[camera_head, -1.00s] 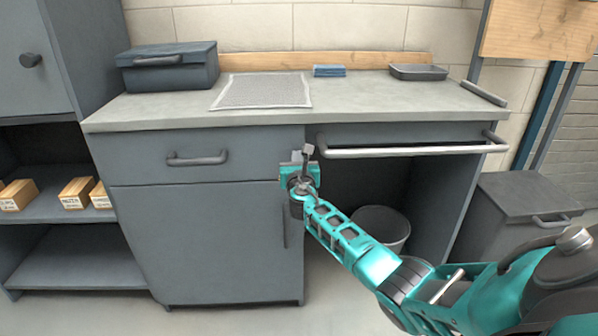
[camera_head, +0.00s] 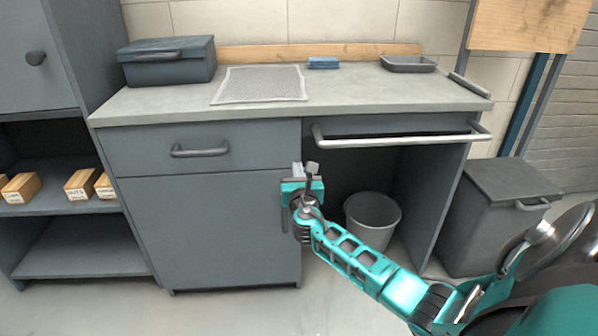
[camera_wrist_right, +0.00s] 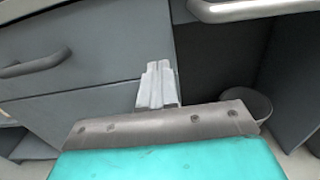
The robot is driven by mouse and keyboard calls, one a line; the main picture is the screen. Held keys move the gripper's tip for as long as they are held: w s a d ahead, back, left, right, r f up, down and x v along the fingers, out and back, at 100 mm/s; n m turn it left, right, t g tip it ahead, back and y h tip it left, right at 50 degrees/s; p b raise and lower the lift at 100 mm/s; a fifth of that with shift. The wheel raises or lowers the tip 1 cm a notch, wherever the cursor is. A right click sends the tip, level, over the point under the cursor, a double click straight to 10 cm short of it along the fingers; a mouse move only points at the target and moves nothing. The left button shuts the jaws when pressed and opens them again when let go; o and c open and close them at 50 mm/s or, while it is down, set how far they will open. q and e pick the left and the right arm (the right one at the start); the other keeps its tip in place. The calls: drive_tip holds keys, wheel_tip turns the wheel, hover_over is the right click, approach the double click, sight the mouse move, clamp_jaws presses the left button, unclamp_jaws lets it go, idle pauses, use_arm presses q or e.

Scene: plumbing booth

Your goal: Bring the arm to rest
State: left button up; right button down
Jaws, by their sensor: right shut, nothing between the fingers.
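My right arm reaches in from the lower right in the head view. Its gripper (camera_head: 305,170) is in front of the grey cabinet, below the worktop, near the cabinet door's right edge. The fingers are shut with nothing between them. In the right wrist view the shut fingers (camera_wrist_right: 157,85) point toward the cabinet front, and nothing is held. I cannot tell from these views how far the fingers are from the cabinet. My left gripper is not in view.
The worktop (camera_head: 400,100) carries a toolbox (camera_head: 167,62), a mesh mat (camera_head: 260,85), a blue cloth (camera_head: 323,62) and a shallow tray (camera_head: 408,64). A metal rail (camera_head: 400,138) juts out below it. A bucket (camera_head: 372,215) stands underneath; a lidded bin (camera_head: 495,220) stands right.

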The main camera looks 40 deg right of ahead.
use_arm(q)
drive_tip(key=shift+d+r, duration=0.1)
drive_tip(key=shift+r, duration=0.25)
use_arm(e)
drive_tip(key=shift+v, duration=1.2)
drive_tip(key=shift+a+f, duration=0.1)
drive_tip(key=s+a+f+m+g+y, duration=0.2)
drive_tip(key=s+a+f+m+y, duration=0.35)
drive_tip(key=s+a+m, duration=0.45)
drive_tip(key=s+a+f+m+g+y, duration=0.2)
drive_tip(key=s+a+f+m+y, duration=0.2)
drive_tip(key=s+a+f+m, duration=0.55)
drive_tip(key=s+a+r+m+y+p, duration=0.1)
drive_tip(key=s+a+r+m+y, duration=0.35)
drive_tip(key=a+m, duration=0.35)
use_arm(q)
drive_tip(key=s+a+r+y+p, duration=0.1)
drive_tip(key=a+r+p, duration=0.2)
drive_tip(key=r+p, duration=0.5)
drive_tip(key=p, duration=0.4)
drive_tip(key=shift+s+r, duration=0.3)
use_arm(e)
wheel_tip(320, 180, up, 8)
drive_tip(key=d+h, duration=0.2)
drive_tip(key=shift+s+n, duration=0.4)
drive_tip(key=shift+n, duration=0.05)
drive_tip(key=shift+r, duration=0.1)
